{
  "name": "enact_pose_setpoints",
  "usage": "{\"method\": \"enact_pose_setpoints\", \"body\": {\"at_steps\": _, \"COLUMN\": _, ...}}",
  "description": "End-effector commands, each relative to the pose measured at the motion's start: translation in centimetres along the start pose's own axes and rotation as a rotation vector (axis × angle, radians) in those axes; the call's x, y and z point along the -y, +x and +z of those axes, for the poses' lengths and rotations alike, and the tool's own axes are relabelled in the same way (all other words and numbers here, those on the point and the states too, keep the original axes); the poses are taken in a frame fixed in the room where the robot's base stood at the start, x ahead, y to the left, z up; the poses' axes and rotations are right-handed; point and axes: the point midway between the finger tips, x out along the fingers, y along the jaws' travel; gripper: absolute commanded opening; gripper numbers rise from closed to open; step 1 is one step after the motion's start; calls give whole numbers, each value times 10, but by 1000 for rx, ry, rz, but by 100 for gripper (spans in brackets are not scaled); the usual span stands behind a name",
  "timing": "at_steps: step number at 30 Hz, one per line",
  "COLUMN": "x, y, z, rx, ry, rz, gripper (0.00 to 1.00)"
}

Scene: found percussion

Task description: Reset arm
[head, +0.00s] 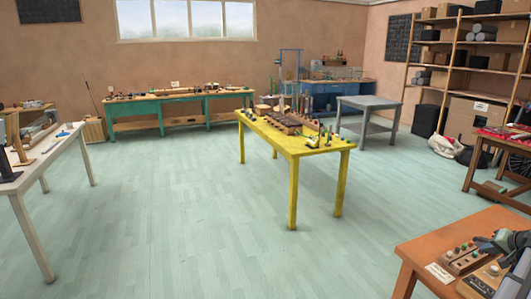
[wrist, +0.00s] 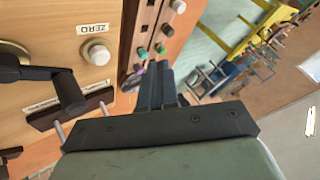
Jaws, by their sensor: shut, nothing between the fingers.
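In the wrist view a wooden panel (wrist: 60,25) carries a label reading ZERO (wrist: 95,29) and a pale round button (wrist: 97,53) beside it. A black pivoted arm (wrist: 35,73) with a dark bar (wrist: 70,108) at its end lies over the panel at the left. My gripper (wrist: 158,72) is shut and empty, its fingers reaching past the panel's edge towards a second wooden box with knobs (wrist: 160,48). In the head view my gripper (head: 482,243) is at the lower right, over the orange table (head: 420,250).
A knobbed wooden box (head: 462,258) and a white card (head: 438,272) are on the orange table. A yellow table (head: 300,146) with many small objects stands mid-room. Open floor (head: 190,215) lies between the tables. Shelves (head: 445,60) stand at the back right.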

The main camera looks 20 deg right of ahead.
Motion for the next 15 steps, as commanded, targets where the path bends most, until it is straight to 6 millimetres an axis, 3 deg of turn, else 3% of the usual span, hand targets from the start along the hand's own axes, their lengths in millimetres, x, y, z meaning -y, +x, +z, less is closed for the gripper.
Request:
{"method": "enact_pose_setpoints", "body": {"at_steps": 1, "x": 18, "y": 17, "z": 15, "rx": 27, "ry": -16, "rz": -5, "gripper": 0}}
{"method": "enact_pose_setpoints", "body": {"at_steps": 6, "x": 70, "y": 68, "z": 60, "rx": 113, "ry": -71, "rz": -6, "gripper": 0}}
{"method": "enact_pose_setpoints", "body": {"at_steps": 15, "x": 155, "y": 139, "z": 153, "rx": 256, "ry": -180, "rz": 0, "gripper": 0}}
